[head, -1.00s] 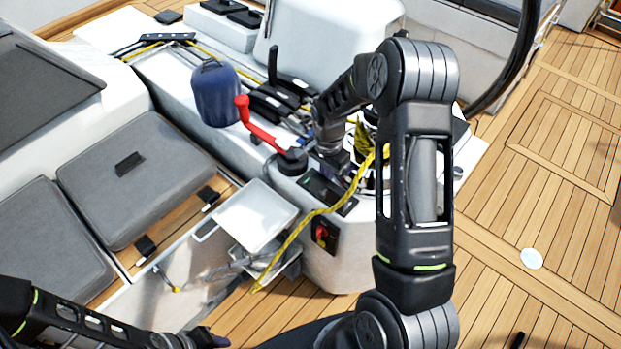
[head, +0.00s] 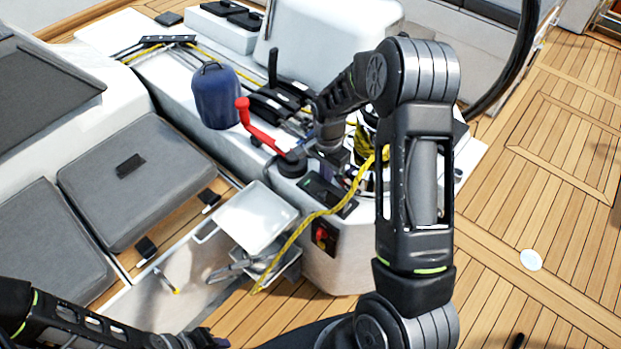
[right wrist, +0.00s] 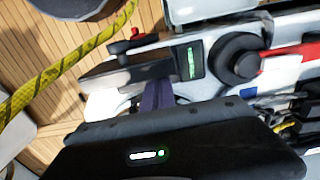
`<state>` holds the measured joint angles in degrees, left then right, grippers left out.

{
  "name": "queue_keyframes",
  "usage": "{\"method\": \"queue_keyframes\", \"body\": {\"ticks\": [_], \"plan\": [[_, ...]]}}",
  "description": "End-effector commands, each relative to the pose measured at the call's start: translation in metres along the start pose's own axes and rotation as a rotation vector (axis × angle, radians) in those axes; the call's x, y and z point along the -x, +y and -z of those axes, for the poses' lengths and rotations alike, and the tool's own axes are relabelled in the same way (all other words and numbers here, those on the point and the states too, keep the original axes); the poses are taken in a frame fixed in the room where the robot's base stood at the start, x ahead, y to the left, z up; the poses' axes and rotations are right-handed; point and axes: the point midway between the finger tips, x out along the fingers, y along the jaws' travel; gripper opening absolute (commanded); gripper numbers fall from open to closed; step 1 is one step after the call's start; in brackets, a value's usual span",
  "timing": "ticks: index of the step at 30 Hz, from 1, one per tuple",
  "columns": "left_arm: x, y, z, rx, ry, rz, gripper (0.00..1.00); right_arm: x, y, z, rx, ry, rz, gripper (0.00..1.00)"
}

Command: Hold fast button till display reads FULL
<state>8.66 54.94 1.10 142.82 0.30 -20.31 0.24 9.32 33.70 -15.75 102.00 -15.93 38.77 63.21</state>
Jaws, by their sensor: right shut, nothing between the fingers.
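The control panel (head: 325,192) is a dark strip on the white console, in front of the winch with the red handle. In the right wrist view its small display (right wrist: 190,62) shows green characters too blurred to read. My right gripper (head: 336,160) points down at the panel's far right end. In the right wrist view its purple fingers (right wrist: 156,96) are shut and empty, with their tips at or close to the panel. The fast button cannot be made out; the fingers may cover it. My left gripper (head: 205,341) is at the bottom edge, mostly cut off.
A yellow rope (head: 318,215) hangs over the console's front, beside the panel. A red handle (head: 258,130) and a blue bag (head: 217,96) stand behind it. A red switch (head: 320,236) is on the console's side. A white tray table (head: 256,218) lies to the left.

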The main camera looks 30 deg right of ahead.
Motion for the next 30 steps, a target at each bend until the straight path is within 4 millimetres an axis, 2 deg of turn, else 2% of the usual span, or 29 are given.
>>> {"method": "queue_keyframes", "body": {"ticks": [5, 15, 17, 30], "plan": [[0.003, 0.001, 0.000, 0.000, 0.000, 0.000, 0.32, 0.005, 0.000, 0.000, 0.000, 0.000, 0.001, 0.00], [0.033, 0.012, 0.000, 0.000, 0.000, 0.000, 0.32, 0.054, 0.000, 0.000, 0.001, 0.001, 0.002, 0.00], [0.035, 0.013, 0.000, 0.000, 0.000, 0.000, 0.32, 0.059, 0.000, 0.000, 0.001, 0.001, 0.002, 0.00], [0.035, 0.013, 0.000, 0.000, 0.000, 0.000, 0.32, 0.060, 0.000, 0.000, 0.001, 0.000, 0.001, 0.00]]}}
